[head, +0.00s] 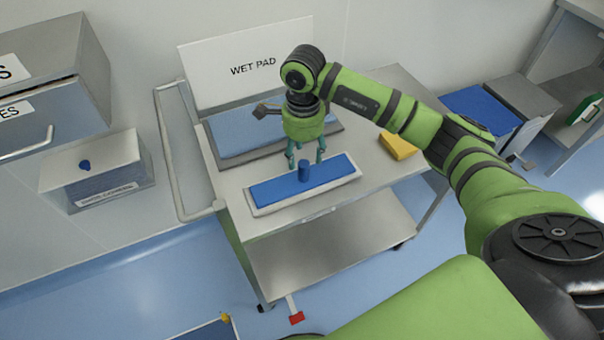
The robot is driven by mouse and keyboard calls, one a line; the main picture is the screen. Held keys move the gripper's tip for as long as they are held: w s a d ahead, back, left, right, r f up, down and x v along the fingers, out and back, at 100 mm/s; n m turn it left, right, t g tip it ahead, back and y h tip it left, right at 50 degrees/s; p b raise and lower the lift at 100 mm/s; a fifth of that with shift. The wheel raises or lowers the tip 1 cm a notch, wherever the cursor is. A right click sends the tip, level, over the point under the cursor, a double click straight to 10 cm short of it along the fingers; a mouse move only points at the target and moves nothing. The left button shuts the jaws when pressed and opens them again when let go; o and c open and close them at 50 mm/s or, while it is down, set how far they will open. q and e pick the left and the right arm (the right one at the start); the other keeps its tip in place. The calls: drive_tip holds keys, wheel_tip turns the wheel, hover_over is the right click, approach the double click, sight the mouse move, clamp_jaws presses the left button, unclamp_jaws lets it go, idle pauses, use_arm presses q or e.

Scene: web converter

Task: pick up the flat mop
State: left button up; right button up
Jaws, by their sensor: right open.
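The flat mop (270,192) lies on the cart's steel top near its front edge. It has a long blue top, a pale rim below and a short upright blue knob (304,172) in the middle. My right gripper (306,161) points down over the mop, its fingers open and apart. The fingertips are close to the knob; I cannot tell whether they touch it. My left gripper is not in view.
The mop lies on a steel cart (370,185). Behind it are a tray with a blue pad (235,139) and a "WET PAD" sign (225,75). A yellow block (397,147) lies to the right. A box with a blue knob (95,170) stands left.

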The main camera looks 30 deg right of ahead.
sight(303, 163)
drive_tip(key=shift+s+f+p, duration=0.15)
drive_tip(key=shift+f+p, duration=0.25)
drive_tip(key=shift+f, duration=0.15)
wheel_tip(303, 163, down, 3)
drive_tip(key=shift+r+p, duration=0.1)
drive_tip(key=shift+p, duration=0.25)
drive_tip(key=shift+w+f, duration=0.2)
drive_tip(key=shift+f, duration=0.2)
drive_tip(key=shift+c, duration=0.4)
clamp_jaws()
drive_tip(key=shift+w+d+r, duration=0.1)
drive_tip(key=shift+r, duration=0.35)
drive_tip(key=r, duration=0.1)
drive_tip(key=r+b, duration=0.1)
drive_tip(key=s+r+b, duration=0.1)
drive_tip(key=shift+s+d+r, duration=0.1)
drive_tip(key=shift+d+r, duration=0.15)
drive_tip(key=shift+r, duration=0.05)
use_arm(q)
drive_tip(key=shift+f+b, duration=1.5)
use_arm(e)
drive_tip(key=s+d+r, duration=0.3)
drive_tip(key=s+r, duration=0.3)
drive_tip(key=s, duration=0.4)
drive_tip(key=shift+r, duration=0.3)
